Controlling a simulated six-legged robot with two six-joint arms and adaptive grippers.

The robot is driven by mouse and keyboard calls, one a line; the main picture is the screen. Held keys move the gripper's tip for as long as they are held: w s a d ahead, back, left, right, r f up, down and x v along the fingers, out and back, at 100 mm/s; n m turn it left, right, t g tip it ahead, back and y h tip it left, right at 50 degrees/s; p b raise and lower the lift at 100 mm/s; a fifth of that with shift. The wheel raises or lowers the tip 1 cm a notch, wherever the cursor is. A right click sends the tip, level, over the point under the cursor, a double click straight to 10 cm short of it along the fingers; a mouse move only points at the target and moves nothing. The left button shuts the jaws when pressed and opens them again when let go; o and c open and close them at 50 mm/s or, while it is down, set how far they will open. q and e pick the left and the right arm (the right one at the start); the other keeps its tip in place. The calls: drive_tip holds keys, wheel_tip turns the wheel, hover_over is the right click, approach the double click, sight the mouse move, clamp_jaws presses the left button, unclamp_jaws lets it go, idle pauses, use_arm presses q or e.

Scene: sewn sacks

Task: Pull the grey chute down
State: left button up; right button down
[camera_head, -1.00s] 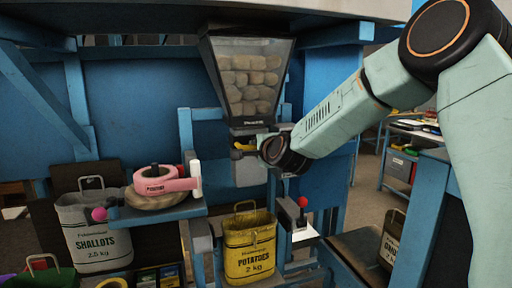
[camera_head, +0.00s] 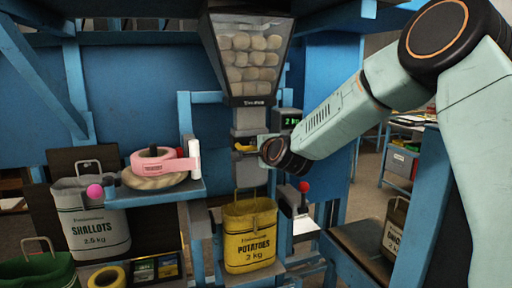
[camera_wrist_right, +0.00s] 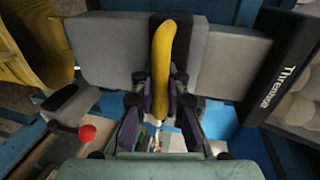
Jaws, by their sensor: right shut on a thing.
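The grey chute (camera_head: 250,176) hangs under the clear-sided hopper (camera_head: 248,55), with a length of its neck (camera_head: 249,118) bare below the hopper. It also runs across the wrist view (camera_wrist_right: 105,50). Its yellow handle (camera_head: 243,148) sticks out in front. My right gripper (camera_wrist_right: 160,108) is shut on the yellow handle (camera_wrist_right: 162,55). The yellow potatoes sack (camera_head: 250,238) stands upright below the chute, its mouth close to the chute's lower end; I cannot tell whether they touch. My left gripper is not in view.
A lever with a red knob (camera_head: 304,187) stands right of the sack. A green-lit display (camera_head: 291,121) is beside the chute.

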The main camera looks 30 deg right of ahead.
sight(252, 180)
wheel_tip(252, 180, down, 11)
drive_tip(key=b, duration=0.8)
drive_tip(key=shift+s+a, duration=0.1)
drive_tip(key=shift+f, duration=0.1)
drive_tip(key=c, duration=1.7)
unclamp_jaws()
drive_tip(key=shift+s, duration=0.1)
drive_tip(key=o, duration=0.3)
drive_tip(key=shift+o, duration=0.2)
drive_tip(key=shift+r, duration=0.25)
drive_tip(key=shift+r, duration=0.1)
drive_tip(key=v, duration=1.2)
